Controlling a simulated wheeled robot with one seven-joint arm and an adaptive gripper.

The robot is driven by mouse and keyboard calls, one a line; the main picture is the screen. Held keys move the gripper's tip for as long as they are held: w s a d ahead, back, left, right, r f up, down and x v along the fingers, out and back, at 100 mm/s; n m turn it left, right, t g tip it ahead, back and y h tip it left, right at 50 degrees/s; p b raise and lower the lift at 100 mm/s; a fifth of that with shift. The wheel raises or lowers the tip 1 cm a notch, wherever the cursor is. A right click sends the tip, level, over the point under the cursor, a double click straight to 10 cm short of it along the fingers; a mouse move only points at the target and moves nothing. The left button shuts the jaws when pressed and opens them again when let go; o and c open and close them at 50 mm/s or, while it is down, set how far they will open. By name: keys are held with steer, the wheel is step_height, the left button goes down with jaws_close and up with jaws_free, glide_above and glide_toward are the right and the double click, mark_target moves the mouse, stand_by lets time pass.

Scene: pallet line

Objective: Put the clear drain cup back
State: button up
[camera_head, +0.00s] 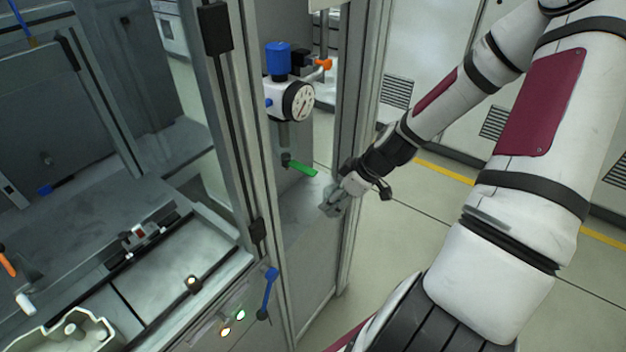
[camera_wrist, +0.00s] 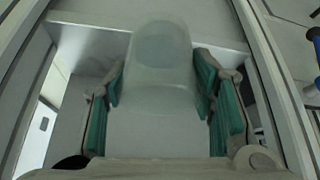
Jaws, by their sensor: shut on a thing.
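The clear drain cup (camera_wrist: 160,62) is between the teal-padded fingers of my gripper (camera_wrist: 160,95) in the wrist view, and the fingers are shut on it. It is translucent and rounded at its far end. In the head view my gripper (camera_head: 333,203) is beside the cabinet post, right of and below the air unit. The cup is hard to make out there. The air unit has a blue knob (camera_head: 279,58), a round white gauge (camera_head: 298,101) and a green lever (camera_head: 300,168) beneath it.
Aluminium posts (camera_head: 358,130) stand close to my gripper. A glazed machine enclosure (camera_head: 130,120) fills the left side. A blue handle (camera_head: 267,292) sticks out on its front. The grey floor (camera_head: 420,215) at the right is open.

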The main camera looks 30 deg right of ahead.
steer(key=w+d, duration=0.1)
steer(key=w, duration=0.3)
steer(key=w+d+f, duration=0.1)
steer(key=w, duration=0.3)
steer(key=w+d+b, duration=0.1)
steer(key=w+d, duration=0.1)
steer(key=w, duration=0.3)
steer(key=shift+w+f, duration=0.1)
steer(key=shift+f, duration=0.1)
steer(key=shift+d+f, duration=0.1)
steer(key=shift+f, duration=1.65)
steer(key=o, duration=1.1)
steer(key=shift+f, duration=0.1)
steer(key=shift+o, duration=0.2)
steer(key=v, duration=0.7)
steer(key=shift+r, duration=0.35)
steer(key=shift+d, duration=0.1)
